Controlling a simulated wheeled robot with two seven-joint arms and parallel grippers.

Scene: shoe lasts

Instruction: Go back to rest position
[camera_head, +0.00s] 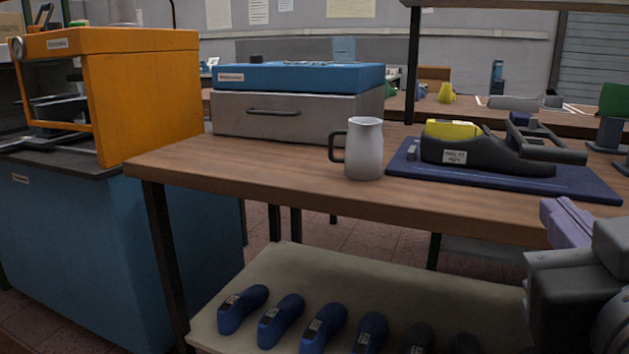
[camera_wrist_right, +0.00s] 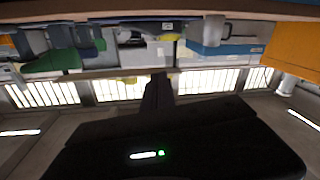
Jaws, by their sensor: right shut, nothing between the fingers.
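My right gripper (camera_head: 566,222) is at the right edge of the head view, in front of the table's front edge and above the lower shelf. Its fingers are shut with nothing between them. In the right wrist view the closed dark fingers (camera_wrist_right: 158,92) show at the centre, with the room upside down behind them. My left gripper is in neither view. Several blue shoe lasts (camera_head: 323,328) lie in a row on the beige lower shelf (camera_head: 300,262); those at the right look darker and are cut off by the frame's bottom.
The wooden table (camera_head: 270,171) carries a white mug (camera_head: 363,150), a grey drawer box with a blue top (camera_head: 300,77) and a black fixture (camera_head: 490,152) with a yellow part on a blue mat (camera_head: 590,187). An orange machine (camera_head: 140,90) stands on a blue cabinet (camera_head: 110,250) at left.

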